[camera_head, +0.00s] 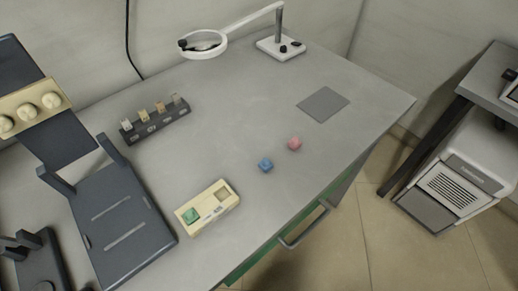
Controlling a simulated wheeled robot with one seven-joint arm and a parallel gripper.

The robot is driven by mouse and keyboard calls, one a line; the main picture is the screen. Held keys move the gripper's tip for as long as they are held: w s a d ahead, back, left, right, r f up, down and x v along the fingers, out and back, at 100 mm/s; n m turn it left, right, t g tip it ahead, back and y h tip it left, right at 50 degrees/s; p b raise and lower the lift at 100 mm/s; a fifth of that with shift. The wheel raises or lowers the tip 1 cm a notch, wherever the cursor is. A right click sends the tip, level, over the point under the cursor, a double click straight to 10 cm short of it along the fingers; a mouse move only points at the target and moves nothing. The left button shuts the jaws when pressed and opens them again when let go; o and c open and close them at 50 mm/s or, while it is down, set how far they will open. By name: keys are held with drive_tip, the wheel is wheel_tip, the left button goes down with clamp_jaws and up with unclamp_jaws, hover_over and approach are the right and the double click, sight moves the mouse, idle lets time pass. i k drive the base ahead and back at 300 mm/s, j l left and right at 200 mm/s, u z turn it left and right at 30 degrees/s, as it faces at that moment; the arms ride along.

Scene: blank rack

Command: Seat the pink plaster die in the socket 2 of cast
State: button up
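The pink die (294,143) is a small cube lying on the grey bench, right of centre. The cream cast (188,228) lies on the bench towards the front and has two square recesses in its top. A green die (190,215) sits in its left recess. The right recess (222,194) looks empty. I cannot read any socket numbers. The pink die stands apart from the cast, up and to its right. My gripper does not show in this view.
A blue die (265,165) lies between the pink die and the cast. A dark rack (155,124) holds several small blanks. A large dark hinged device (118,225) fills the left. A magnifier lamp (281,48) stands behind. A grey mat (323,104) lies bare at right.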

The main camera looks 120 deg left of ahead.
sight(215, 202)
drive_tip(key=u, duration=4.35)
drive_tip(key=l, duration=0.25)
drive_tip(key=k+l, duration=0.15)
drive_tip(key=i+j, duration=0.35)
drive_tip(key=i, duration=0.1)
